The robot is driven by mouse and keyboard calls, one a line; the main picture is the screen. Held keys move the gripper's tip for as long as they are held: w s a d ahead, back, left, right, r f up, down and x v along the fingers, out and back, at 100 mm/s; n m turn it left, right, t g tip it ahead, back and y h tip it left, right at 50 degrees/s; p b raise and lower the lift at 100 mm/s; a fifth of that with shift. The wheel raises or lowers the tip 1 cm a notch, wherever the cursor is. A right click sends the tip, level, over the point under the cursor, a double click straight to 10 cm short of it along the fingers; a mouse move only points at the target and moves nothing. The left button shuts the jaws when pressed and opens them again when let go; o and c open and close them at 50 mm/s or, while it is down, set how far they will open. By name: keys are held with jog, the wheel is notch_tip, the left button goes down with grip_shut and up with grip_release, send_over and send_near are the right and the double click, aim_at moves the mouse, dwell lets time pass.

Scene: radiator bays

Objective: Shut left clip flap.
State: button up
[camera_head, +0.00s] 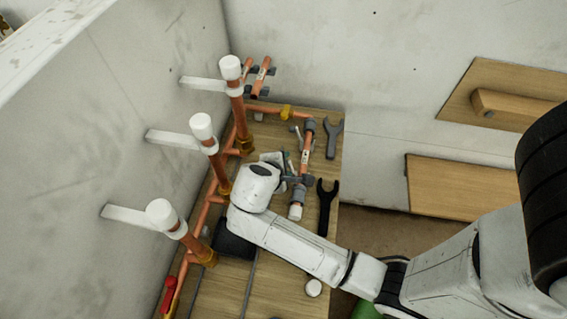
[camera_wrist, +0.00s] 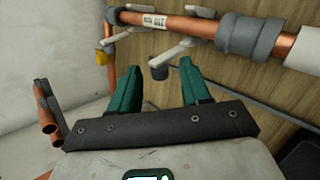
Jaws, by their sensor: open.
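A copper pipe (camera_wrist: 175,22) with a printed label and grey fittings runs across the top of the wrist view. In the head view the labelled pipe (camera_head: 304,158) lies on the wooden board, right of my wrist, which partly hides the area.
Three upright copper pipes with white caps (camera_head: 201,126) stand along the left wall, beside my wrist. Two wrenches, a grey one (camera_head: 332,138) and a black one (camera_head: 326,205), lie on the board (camera_head: 226,284). Wooden panels (camera_head: 465,187) are at the right wall.

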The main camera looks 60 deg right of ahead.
jog(key=shift+c, duration=0.4)
grip_shut()
